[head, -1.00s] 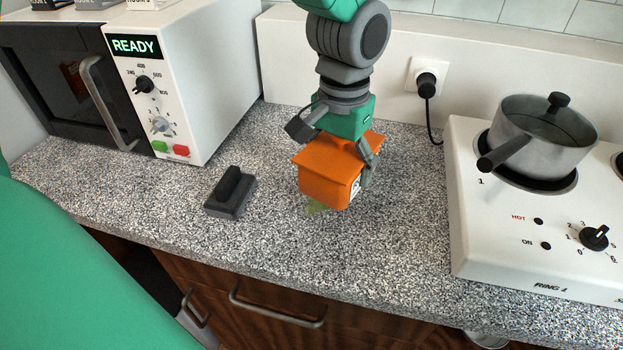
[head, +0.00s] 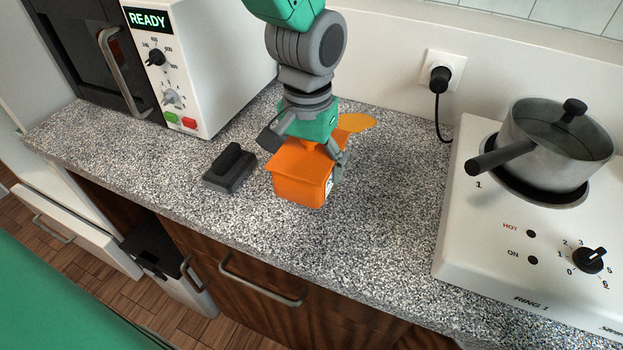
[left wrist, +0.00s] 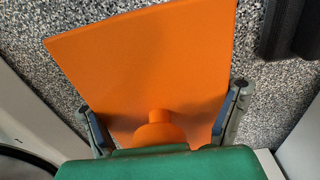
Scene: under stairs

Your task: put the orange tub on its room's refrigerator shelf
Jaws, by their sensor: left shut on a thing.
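The orange tub (head: 300,182) has a wide flat lid with a knob and shows in the head view over the speckled counter. My left gripper (head: 305,152) comes down from above and is shut on it, with fingers on opposite sides. In the left wrist view the lid (left wrist: 150,65) fills the middle, and its knob (left wrist: 160,130) lies between the fingers. I cannot tell how far the tub's underside is above the counter. My right gripper is not in view. No refrigerator shelf can be made out.
A black block with a grip (head: 231,168) lies left of the tub. A microwave (head: 190,60) stands at the back left, and a hob (head: 530,240) with a pot (head: 555,140) at the right. A flat orange patch (head: 356,122) shows behind the gripper.

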